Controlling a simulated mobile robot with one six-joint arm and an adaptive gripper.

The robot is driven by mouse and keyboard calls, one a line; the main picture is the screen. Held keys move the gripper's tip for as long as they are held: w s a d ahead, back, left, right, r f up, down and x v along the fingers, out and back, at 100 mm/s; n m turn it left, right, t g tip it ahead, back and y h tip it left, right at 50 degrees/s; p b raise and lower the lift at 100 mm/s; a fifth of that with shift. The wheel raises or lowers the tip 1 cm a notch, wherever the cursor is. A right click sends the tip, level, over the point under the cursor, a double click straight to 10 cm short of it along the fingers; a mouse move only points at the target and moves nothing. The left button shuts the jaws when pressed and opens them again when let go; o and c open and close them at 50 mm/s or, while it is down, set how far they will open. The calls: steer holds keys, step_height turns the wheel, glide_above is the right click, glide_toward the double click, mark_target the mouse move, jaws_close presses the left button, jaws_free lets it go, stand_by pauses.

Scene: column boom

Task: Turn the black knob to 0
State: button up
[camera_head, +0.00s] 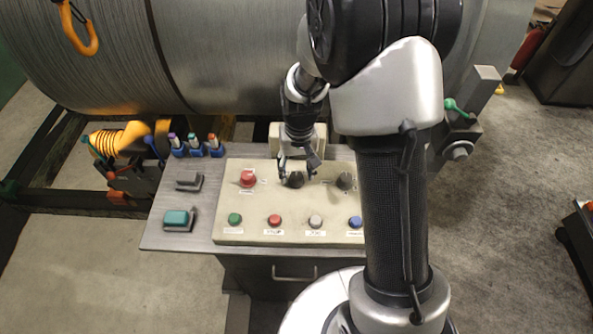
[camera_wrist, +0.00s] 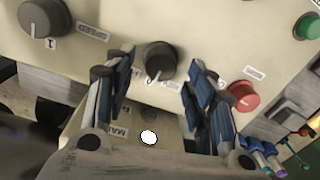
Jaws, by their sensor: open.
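The black knob (camera_head: 295,180) sits on the beige control panel (camera_head: 265,205), just below my gripper (camera_head: 299,169) in the head view. In the wrist view the black knob (camera_wrist: 160,62) shows between the two blue-padded fingers of my gripper (camera_wrist: 160,67). The fingers are open, one on each side, with visible gaps to the knob. A light pointer line on the knob points toward the lower left, near small printed marks. One mark looks like a 0, but the fingers and the angle make the scale hard to read.
A second, greyer knob (camera_head: 345,181) stands to the right. A red mushroom button (camera_head: 248,178) stands to the left. Green, red, white and blue buttons line the panel's front. A large cable drum (camera_head: 220,60) lies behind. Small coloured-top items (camera_head: 196,147) stand at the back left.

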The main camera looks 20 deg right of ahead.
mark_target(298, 174)
step_height(298, 174, up, 11)
steer(key=shift+d+f, duration=0.2)
stand_by(0.5)
steer(key=s+r+t, duration=0.2)
steer(key=s+r, duration=0.4)
steer(key=s, duration=0.5)
steer(key=s+r+n+t, duration=0.1)
steer(key=s+r+t, duration=0.1)
steer(key=s+r, duration=0.5)
steer(key=s, duration=0.3)
steer(key=shift+s+a+t, duration=0.2)
steer(key=shift+s+t, duration=0.1)
steer(key=shift+s, duration=0.05)
steer(key=shift+r, duration=0.1)
